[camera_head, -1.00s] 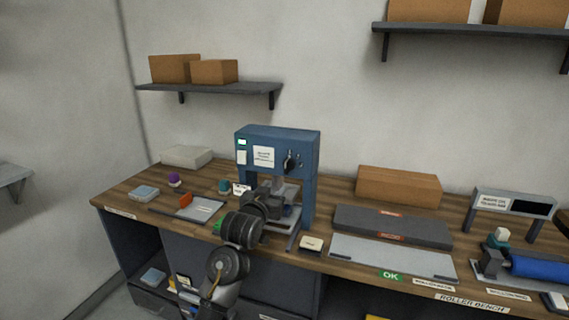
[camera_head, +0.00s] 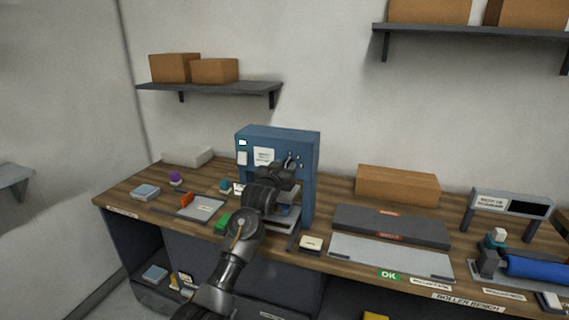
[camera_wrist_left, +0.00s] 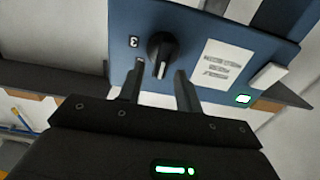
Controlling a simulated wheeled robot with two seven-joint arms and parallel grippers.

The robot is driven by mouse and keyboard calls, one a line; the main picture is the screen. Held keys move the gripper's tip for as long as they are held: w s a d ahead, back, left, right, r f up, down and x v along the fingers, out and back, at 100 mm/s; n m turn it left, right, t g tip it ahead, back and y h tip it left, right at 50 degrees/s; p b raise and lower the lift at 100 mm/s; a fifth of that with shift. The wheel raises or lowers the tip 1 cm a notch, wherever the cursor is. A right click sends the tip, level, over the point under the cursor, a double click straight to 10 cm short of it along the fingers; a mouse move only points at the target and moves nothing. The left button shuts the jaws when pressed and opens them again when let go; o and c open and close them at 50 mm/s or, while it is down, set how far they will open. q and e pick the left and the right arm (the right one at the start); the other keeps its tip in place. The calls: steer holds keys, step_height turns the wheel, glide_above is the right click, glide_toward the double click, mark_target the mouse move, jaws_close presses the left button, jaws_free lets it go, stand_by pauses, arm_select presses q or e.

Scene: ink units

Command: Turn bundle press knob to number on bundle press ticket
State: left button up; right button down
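The blue bundle press (camera_head: 250,134) stands upright on the wooden bench in the head view. In the left wrist view its blue face (camera_wrist_left: 190,25) appears turned over, with a black round knob (camera_wrist_left: 161,52) bearing a light pointer line. A small white label reading 3 (camera_wrist_left: 134,42) sits beside the knob. A white printed card (camera_wrist_left: 215,65) is on the face; its text is too blurred to read. My left gripper (camera_wrist_left: 161,82) is open, its two fingers apart just short of the knob, with nothing between them. In the head view my left gripper (camera_head: 286,168) covers most of the knob area.
A grey tray (camera_head: 200,207), an orange block (camera_head: 186,198) and a purple knob-like item (camera_head: 175,178) lie left of the press. A cardboard box (camera_head: 398,186) and grey roller bench plates (camera_head: 390,255) are at right.

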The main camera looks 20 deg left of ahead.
arm_select(q)
steer(key=shift+w, duration=0.55)
jaws_close()
